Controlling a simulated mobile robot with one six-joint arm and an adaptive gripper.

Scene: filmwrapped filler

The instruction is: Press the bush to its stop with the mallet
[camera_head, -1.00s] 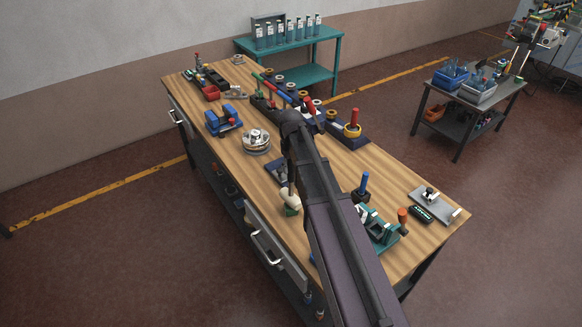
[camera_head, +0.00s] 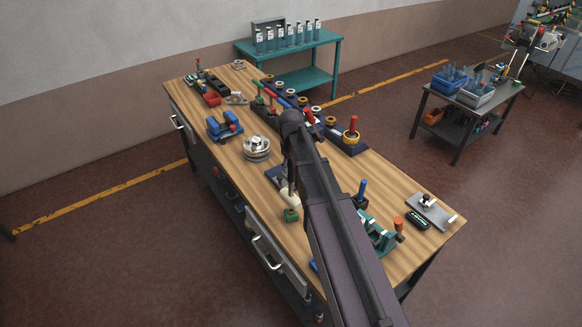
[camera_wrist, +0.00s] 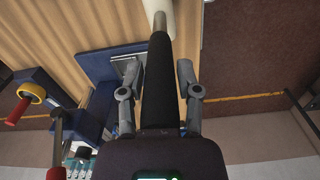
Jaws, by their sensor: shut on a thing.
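My gripper (camera_wrist: 157,95) is shut on the mallet's black grip (camera_wrist: 158,85) in the wrist view. The pale mallet head (camera_wrist: 158,14) is at the top of that view, at the end of a thin neck. In the head view, the cream mallet head (camera_head: 288,199) is left of my arm, close above or beside a small green block (camera_head: 291,215) on the workbench. I cannot tell whether they touch. The bush cannot be made out clearly. My arm hides most of the gripper in the head view.
The wooden workbench (camera_head: 240,185) carries a round metal fixture (camera_head: 256,147), a blue vise-like tool (camera_head: 223,125) and a teal fixture (camera_head: 378,235). A yellow ring with a red handle (camera_head: 352,132) stands beyond my arm. Bare wood lies left of the green block.

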